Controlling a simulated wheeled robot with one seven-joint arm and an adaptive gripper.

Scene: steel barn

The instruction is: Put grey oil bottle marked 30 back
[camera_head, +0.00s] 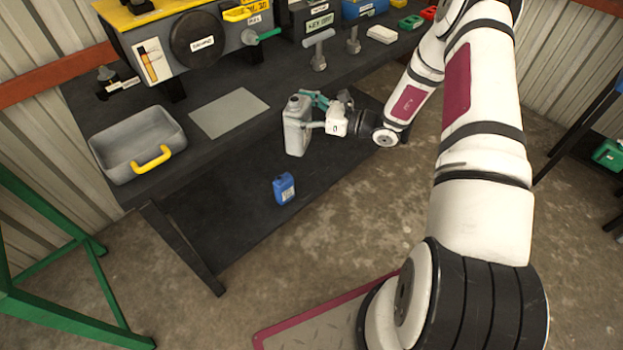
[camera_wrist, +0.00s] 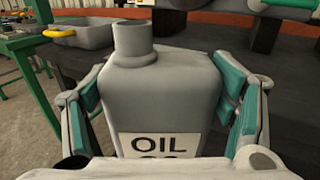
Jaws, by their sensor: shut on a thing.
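The grey oil bottle (camera_head: 297,128) is upright in my gripper (camera_head: 318,114), in front of the dark workbench's front edge. In the wrist view the bottle (camera_wrist: 160,95) fills the middle, with a round neck on top and a white label reading "OIL"; the number below is cut off. The green finger pads of my gripper (camera_wrist: 160,105) press on both sides of it. In the head view the bottle appears above the dark lower shelf (camera_head: 235,215); whether it touches anything below is unclear.
A blue bottle (camera_head: 284,188) stands on the lower shelf. On the bench top are a grey tray (camera_head: 115,152) with a yellow handle, a flat grey plate (camera_head: 229,112) and several tools behind. A green frame (camera_head: 60,318) stands at the left.

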